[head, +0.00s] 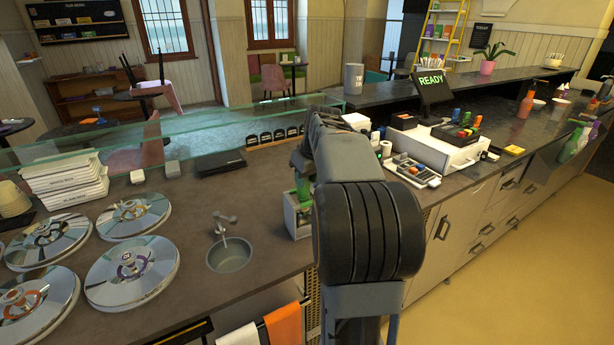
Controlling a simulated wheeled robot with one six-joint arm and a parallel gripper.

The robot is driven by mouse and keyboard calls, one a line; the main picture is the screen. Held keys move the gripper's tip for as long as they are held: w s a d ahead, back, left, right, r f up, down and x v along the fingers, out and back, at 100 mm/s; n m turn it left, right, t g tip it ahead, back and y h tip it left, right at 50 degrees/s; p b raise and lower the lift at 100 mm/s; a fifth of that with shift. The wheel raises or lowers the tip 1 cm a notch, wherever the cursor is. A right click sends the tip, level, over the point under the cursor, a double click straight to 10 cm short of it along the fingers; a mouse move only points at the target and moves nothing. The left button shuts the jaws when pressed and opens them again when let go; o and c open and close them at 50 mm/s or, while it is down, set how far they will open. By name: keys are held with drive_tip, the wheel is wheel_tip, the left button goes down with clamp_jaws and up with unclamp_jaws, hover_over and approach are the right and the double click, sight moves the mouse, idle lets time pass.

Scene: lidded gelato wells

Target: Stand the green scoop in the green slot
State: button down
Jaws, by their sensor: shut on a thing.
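The green scoop (303,190) is upright at the left edge of my arm, over or in a small pale holder box (298,222) on the dark counter. My gripper (302,172) is just above the holder, shut on the scoop's upper part, and partly hidden by my own arm. Green also shows at the holder's top, but I cannot tell the green slot apart from the scoop there. The scoop's lower end is hidden, so I cannot tell whether it is inside the slot.
A small round sink (229,255) with a tap is left of the holder. Several round metal lids (132,272) lie further left. A glass screen (190,140) runs behind. A cash register (440,145) and a card tray (412,170) stand to the right.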

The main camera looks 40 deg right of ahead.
drive_tip(key=shift+f, duration=0.1)
idle(0.3)
drive_tip(key=c, duration=0.7)
unclamp_jaws()
drive_tip(key=shift+c, duration=0.2)
drive_tip(key=w+p+v, duration=0.1)
drive_tip(key=p+v, duration=0.5)
drive_tip(key=v, duration=0.3)
drive_tip(key=shift+r+p, duration=0.2)
drive_tip(key=shift+p, duration=0.2)
drive_tip(key=shift+w, duration=0.15)
drive_tip(key=s+a+f, duration=0.3)
drive_tip(key=s+a, duration=0.1)
drive_tip(key=a, duration=0.3)
drive_tip(key=s+a+f, duration=0.3)
drive_tip(key=s+a, duration=0.2)
drive_tip(key=a, duration=0.3)
drive_tip(key=s+a+f+t, duration=0.1)
drive_tip(key=s+a+f, duration=0.2)
drive_tip(key=s+a, duration=0.2)
drive_tip(key=a, duration=0.3)
